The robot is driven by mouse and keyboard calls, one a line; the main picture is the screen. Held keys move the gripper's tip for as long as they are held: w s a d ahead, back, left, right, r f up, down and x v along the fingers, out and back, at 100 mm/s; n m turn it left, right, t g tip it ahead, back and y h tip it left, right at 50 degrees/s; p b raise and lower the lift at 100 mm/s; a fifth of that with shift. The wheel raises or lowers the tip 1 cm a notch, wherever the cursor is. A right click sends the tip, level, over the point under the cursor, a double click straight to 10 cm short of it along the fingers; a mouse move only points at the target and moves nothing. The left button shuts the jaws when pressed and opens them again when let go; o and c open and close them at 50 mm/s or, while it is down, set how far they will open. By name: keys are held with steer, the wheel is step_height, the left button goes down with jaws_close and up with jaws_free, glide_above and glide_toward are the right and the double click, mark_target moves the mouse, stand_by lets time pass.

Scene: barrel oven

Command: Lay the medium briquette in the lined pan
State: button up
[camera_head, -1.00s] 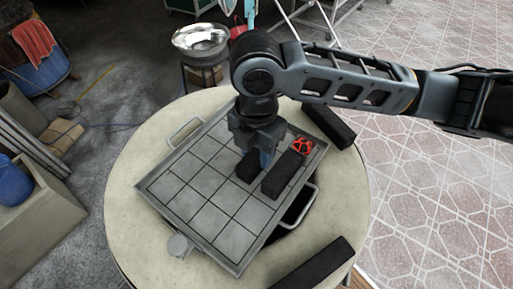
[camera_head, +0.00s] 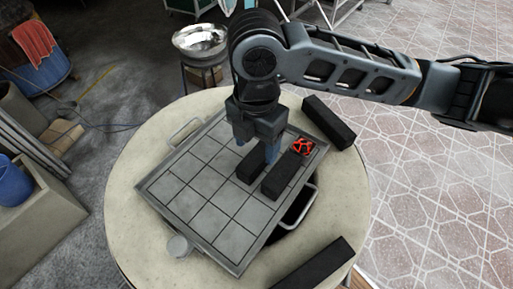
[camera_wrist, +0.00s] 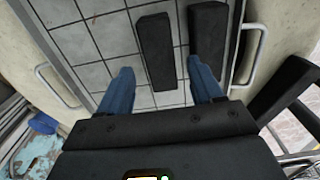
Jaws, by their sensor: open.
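The lined pan (camera_head: 195,205) is a square metal tray with a grid of grey tiles, lying on a round table. A black briquette (camera_head: 251,167) lies flat on the tiles, and it also shows in the wrist view (camera_wrist: 155,45). A second black briquette (camera_head: 286,175) lies beside it, apart, toward the pan's right edge, also in the wrist view (camera_wrist: 208,30). I cannot tell for certain which is the medium one. My gripper (camera_head: 256,147) is open and empty above the first briquette's far end. Its blue fingers straddle that briquette in the wrist view (camera_wrist: 161,88).
A black briquette (camera_head: 328,122) lies on the table (camera_head: 135,205) beyond the pan, and another (camera_head: 313,265) lies near the table's front right edge. A red openwork shape (camera_head: 302,146) shows at the pan's right corner. The pan's left and front tiles are clear.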

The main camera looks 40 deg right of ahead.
mark_target(256, 156)
step_height(256, 156, up, 9)
stand_by(0.3)
stand_by(1.5)
